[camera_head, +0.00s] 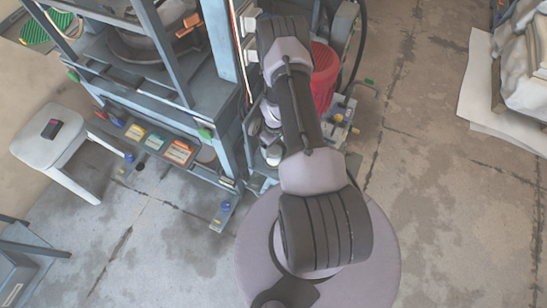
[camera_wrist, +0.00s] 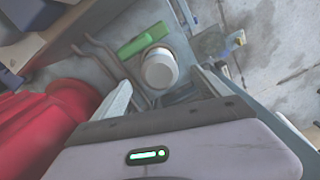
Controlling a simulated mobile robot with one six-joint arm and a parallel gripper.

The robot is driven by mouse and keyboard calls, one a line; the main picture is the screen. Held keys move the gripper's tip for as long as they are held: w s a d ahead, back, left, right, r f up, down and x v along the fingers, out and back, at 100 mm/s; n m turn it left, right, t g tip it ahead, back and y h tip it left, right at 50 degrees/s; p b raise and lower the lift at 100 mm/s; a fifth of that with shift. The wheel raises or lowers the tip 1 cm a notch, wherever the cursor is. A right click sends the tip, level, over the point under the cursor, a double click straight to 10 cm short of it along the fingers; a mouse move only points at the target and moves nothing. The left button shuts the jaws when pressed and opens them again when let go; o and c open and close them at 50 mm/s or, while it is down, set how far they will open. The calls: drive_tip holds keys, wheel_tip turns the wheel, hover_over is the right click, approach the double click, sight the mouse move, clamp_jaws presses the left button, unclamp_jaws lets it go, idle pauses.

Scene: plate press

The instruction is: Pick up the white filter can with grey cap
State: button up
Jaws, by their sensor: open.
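The filter can (camera_wrist: 159,70), white with a pale round top, shows in the wrist view. It stands on a grey-blue surface beside a green piece. I cannot make out the cap clearly from its body. My gripper (camera_wrist: 163,82) is open, one finger to the left of the can and one to the right. The can appears between and beyond the fingertips, and I cannot tell how far. No contact shows.
A red bin (camera_head: 324,75) stands right of my arm in the head view; red also fills the left of the wrist view (camera_wrist: 40,120). The blue-grey press frame (camera_head: 225,75) stands close to the left. A white stool (camera_head: 48,148) is farther left.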

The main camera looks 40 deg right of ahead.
sight(274, 150)
drive_tip(key=f+b, duration=0.1)
drive_tip(key=f, duration=0.1)
drive_tip(key=f+b, duration=0.1)
drive_tip(key=f, duration=0.1)
drive_tip(key=f+b, duration=0.1)
drive_tip(key=f, duration=0.1)
drive_tip(key=shift+w+d, duration=0.1)
drive_tip(key=shift+w, duration=0.2)
drive_tip(key=shift+r, duration=0.25)
drive_tip(key=shift+c, duration=0.5)
drive_tip(key=c, duration=1.6)
